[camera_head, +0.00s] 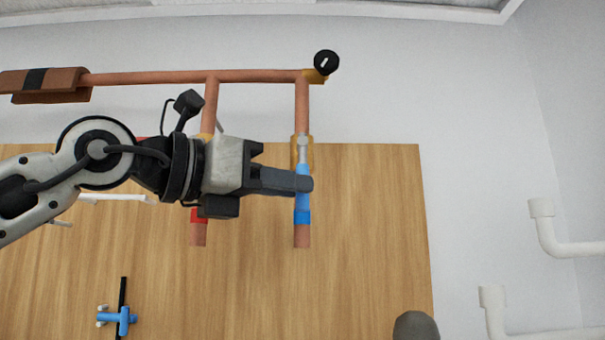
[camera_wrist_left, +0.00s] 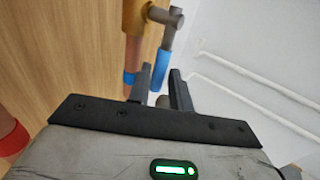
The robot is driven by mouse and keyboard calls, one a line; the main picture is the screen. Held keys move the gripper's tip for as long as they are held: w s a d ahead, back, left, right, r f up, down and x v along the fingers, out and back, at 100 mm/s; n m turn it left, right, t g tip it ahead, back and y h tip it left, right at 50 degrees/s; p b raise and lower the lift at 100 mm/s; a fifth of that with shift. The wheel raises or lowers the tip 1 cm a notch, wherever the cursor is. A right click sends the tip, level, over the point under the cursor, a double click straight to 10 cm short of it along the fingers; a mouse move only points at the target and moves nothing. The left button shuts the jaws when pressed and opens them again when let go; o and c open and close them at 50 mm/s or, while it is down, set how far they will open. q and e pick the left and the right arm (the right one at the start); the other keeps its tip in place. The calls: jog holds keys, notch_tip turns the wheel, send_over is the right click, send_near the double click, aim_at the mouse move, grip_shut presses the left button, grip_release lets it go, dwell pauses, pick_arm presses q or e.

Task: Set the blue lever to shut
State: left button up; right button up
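The blue lever (camera_head: 302,175) is on the right-hand copper pipe, on a brass valve (camera_head: 302,150) with a grey stem. Its handle lies roughly in line with the pipe, pointing down in the head view. My left gripper (camera_head: 305,184) reaches across the handle from the left. In the left wrist view the lever (camera_wrist_left: 161,68) runs between the two fingertips of the left gripper (camera_wrist_left: 157,77). The fingers stand apart with a narrow gap at the handle, and I see no clear grip. My right gripper is not in view.
A second copper pipe with a red band (camera_head: 199,216) runs left of the lever, partly behind my left gripper. A black round knob (camera_head: 326,62) sits at the pipe corner. A blue fitting (camera_head: 117,320) is at the lower left. White pipes (camera_head: 545,230) stand at the right.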

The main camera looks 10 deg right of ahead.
pick_arm(q)
jog(key=shift+p+x, duration=0.3)
jog(key=shift+x, duration=1.1)
grip_shut()
